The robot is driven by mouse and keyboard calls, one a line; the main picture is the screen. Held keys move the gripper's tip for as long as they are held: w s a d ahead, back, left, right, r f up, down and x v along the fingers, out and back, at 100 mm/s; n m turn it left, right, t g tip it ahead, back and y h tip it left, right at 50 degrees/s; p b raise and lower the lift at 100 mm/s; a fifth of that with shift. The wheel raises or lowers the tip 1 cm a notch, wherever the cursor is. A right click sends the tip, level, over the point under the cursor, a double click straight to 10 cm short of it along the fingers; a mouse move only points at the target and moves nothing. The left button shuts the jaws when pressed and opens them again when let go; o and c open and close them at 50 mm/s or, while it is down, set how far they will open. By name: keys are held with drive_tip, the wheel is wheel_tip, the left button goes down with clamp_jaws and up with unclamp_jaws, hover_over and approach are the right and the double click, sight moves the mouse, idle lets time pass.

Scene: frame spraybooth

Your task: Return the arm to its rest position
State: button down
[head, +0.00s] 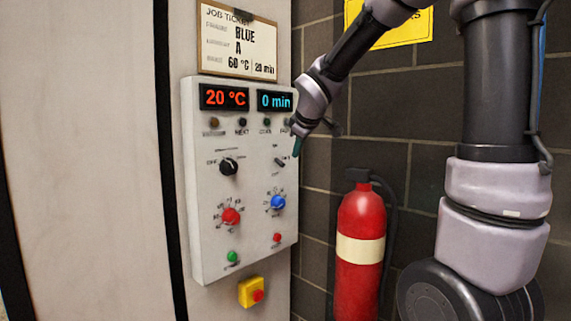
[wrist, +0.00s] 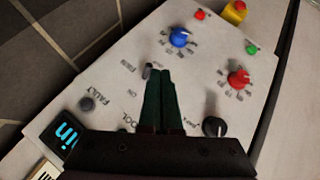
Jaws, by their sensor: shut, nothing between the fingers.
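My gripper (head: 296,146) is at the right edge of the white control panel (head: 205,255), near the toggle switch (head: 280,162) at its upper right. In the wrist view my gripper (wrist: 161,75) shows two dark green fingers side by side, shut and empty. The fingertips appear just beside the small toggle switch (wrist: 148,70); I cannot tell whether they touch it. My arm (head: 350,50) reaches in from the upper right. The panel displays read 20 °C (head: 224,97) and 0 min (head: 274,101).
The panel has a black knob (head: 229,167), red knob (head: 231,217), blue knob (head: 278,202) and small green (head: 232,256) and red buttons (head: 277,238). A yellow box with a red button (head: 252,292) is below. A job ticket (head: 238,45) hangs above. A fire extinguisher (head: 361,225) stands right.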

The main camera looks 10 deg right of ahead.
drive_tip(key=s+d+r+m+g, duration=0.1)
drive_tip(key=s+d+m, duration=0.3)
drive_tip(key=s, duration=0.3)
drive_tip(key=s+d+r+m, duration=0.1)
drive_tip(key=s+d+m, duration=0.25)
drive_tip(key=s, duration=0.35)
drive_tip(key=s+f+m+g+y, duration=0.1)
drive_tip(key=s+f+m, duration=0.1)
drive_tip(key=s+m, duration=0.5)
drive_tip(key=s, duration=0.5)
drive_tip(key=shift+s+a+y, duration=0.2)
drive_tip(key=shift+a+y, duration=0.1)
drive_tip(key=shift+a, duration=0.1)
